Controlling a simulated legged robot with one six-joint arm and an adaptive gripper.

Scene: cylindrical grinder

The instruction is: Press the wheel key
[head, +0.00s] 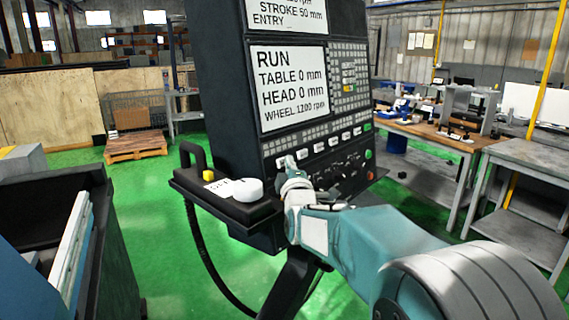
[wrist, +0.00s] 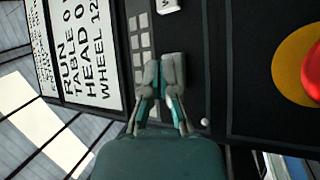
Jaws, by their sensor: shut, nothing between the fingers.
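The black control panel (head: 222,100) stands in front of me, with a row of small white keys (head: 333,141) below its screen (head: 288,85). The labels on these keys are too small to read in the head view. In the wrist view a white key (wrist: 168,5) is cut by the top edge, with only part of a label, perhaps a W, showing. My gripper (head: 285,163) is at the left end of the key row, close to the panel face. In the wrist view my gripper (wrist: 165,72) is shut and empty, its fingertips apart from that white key. My arm hides part of the lower panel.
The screen reads RUN, table 0 mm, head 0 mm, wheel 1200 rpm. A red button on a yellow disc (wrist: 290,65) is at the right in the wrist view. A ledge with a white knob (head: 248,189) juts out left of my gripper. Open green floor (head: 165,215) lies left.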

